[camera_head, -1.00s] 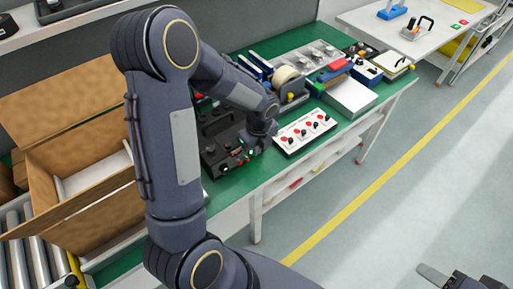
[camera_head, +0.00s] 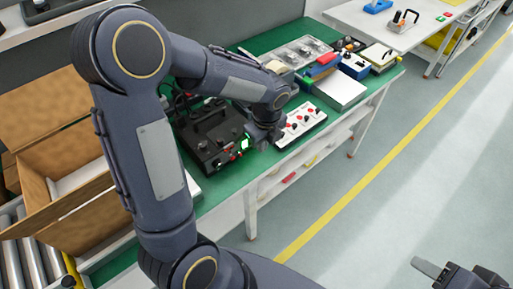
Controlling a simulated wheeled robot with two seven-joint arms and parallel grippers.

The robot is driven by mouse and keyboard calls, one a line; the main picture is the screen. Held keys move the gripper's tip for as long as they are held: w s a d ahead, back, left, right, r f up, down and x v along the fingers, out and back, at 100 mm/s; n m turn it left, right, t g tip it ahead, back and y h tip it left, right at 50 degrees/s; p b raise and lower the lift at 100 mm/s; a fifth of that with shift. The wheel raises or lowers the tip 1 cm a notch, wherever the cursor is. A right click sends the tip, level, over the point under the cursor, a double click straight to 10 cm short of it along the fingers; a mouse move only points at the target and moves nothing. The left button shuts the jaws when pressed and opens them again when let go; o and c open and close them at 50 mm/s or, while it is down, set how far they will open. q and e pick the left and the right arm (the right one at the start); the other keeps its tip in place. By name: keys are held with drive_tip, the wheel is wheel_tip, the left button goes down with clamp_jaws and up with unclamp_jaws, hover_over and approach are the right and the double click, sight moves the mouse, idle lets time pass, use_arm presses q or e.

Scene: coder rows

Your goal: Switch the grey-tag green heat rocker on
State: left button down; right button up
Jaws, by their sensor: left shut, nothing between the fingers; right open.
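A black machine (camera_head: 207,141) stands on the green bench top, with small coloured controls on its front right face. A bright green rocker (camera_head: 244,143) shows there, with a red control (camera_head: 216,163) and light spots nearby. A grey tag and the rocker's tilt are too small to make out. My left gripper (camera_head: 259,142) is shut and empty, pointing down just right of the green rocker. Its fingertips are largely hidden by the wrist, and I cannot tell whether they touch the machine. My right gripper (camera_head: 432,272) is open and empty at the bottom right, over the floor.
A white panel (camera_head: 289,140) with red buttons and black knobs lies right of my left gripper. Beyond it stand a silver box (camera_head: 340,91) and a blue box (camera_head: 354,66). A cardboard box (camera_head: 75,235) stands at the left. The floor at the right is clear.

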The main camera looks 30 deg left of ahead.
use_arm(q)
drive_tip(key=r, duration=0.1)
drive_tip(key=d+r, duration=0.1)
drive_tip(key=r, duration=0.1)
drive_tip(key=shift+s+d, duration=0.15)
drive_tip(key=shift+s, duration=0.15)
idle(0.3)
